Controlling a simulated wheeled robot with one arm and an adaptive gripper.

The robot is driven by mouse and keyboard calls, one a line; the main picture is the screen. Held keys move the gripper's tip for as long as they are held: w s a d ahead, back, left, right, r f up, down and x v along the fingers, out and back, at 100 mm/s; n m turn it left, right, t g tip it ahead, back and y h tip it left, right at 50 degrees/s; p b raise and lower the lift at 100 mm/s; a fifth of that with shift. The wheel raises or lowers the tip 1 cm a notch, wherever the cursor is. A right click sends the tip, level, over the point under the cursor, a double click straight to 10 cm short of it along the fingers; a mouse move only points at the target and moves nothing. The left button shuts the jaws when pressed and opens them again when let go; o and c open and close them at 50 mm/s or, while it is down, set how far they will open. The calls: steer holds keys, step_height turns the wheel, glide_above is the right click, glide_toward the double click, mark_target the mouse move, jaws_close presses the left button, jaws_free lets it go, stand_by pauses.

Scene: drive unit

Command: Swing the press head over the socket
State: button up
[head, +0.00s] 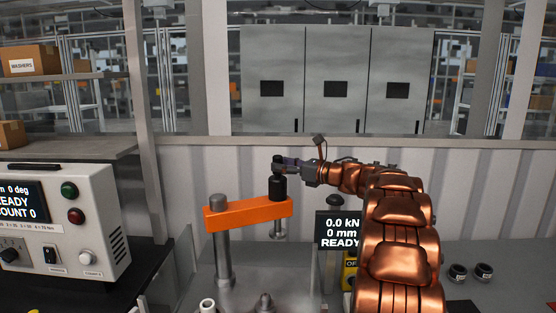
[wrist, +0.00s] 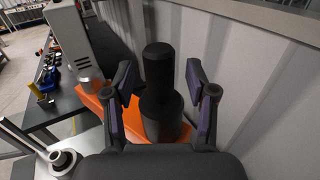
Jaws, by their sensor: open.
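The press head is an orange arm (head: 243,213) on a grey post (head: 223,262), with a black cylinder (head: 278,187) on its right end and a metal ram (head: 278,228) below. In the wrist view the black cylinder (wrist: 160,117) has a narrower knob (wrist: 158,62) on top. In the head view my gripper (head: 284,163) is at the top of the cylinder. A short light tube (head: 207,305) and a grey cone-topped part (head: 265,302) show at the bottom; I cannot tell which is the socket.
A display (head: 340,231) reading 0.0 kN, 0 mm, READY stands right of the press. A control box (head: 60,215) with buttons is at the left. Two black round parts (head: 470,272) lie on the right bench. A ribbed wall (head: 200,170) is close behind.

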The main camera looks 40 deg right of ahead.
steer(key=shift+x, duration=1)
jaws_close()
